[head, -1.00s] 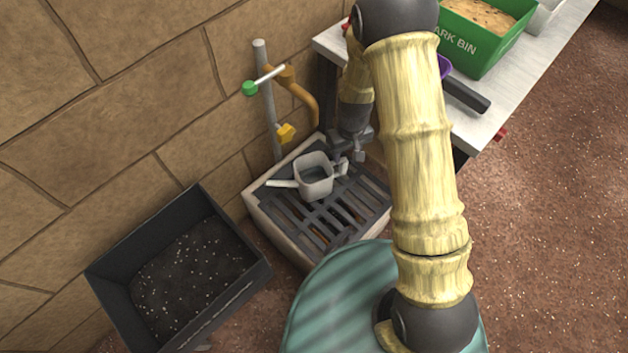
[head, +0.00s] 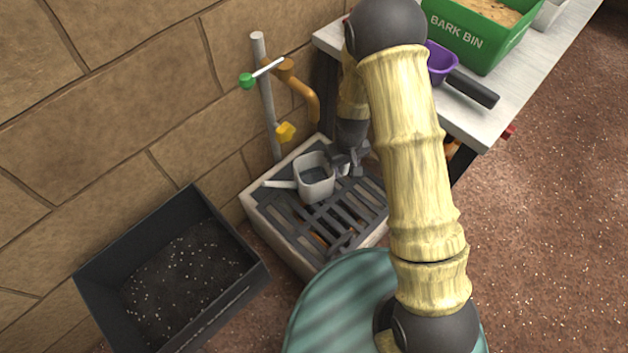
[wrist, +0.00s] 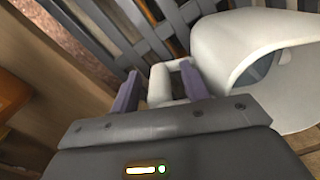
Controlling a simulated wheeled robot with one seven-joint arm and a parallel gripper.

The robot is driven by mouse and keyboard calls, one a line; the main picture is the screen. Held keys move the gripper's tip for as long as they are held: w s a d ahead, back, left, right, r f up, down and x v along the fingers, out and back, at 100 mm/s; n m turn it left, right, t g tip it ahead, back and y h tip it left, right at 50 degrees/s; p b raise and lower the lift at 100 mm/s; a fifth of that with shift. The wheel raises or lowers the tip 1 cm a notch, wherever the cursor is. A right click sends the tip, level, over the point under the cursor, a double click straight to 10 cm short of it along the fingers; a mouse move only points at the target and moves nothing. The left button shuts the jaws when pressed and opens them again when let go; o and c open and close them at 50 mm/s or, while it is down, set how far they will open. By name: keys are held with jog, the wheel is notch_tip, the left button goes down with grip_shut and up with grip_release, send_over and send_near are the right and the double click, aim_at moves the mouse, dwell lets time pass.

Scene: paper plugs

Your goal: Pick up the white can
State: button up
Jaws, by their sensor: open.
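The white can (head: 317,184), with a long spout pointing left, stands on the dark grate of a drain basin (head: 279,229). My gripper (head: 347,168) is low at the can's right side, by its handle. In the wrist view the can's white body (wrist: 218,38) fills the upper right. My open gripper (wrist: 160,84) has a white part of the can, seemingly its handle (wrist: 159,86), between its two fingers. I cannot tell whether the fingers touch it. The handle is mostly hidden by my gripper in the head view.
A standpipe (head: 265,100) with a green-ended lever and orange spout rises behind the basin against the wall. A black soil bin (head: 105,277) stands left. At upper right, a bench (head: 470,127) holds a green bark bin (head: 462,38) and a purple pan (head: 440,62).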

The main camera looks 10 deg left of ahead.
dwell(0.4)
grip_shut()
notch_tip(320, 180, up, 10)
jog(key=p, duration=0.5)
jog(key=shift+r, duration=0.1)
jog(key=shift+a, duration=0.1)
dwell(0.4)
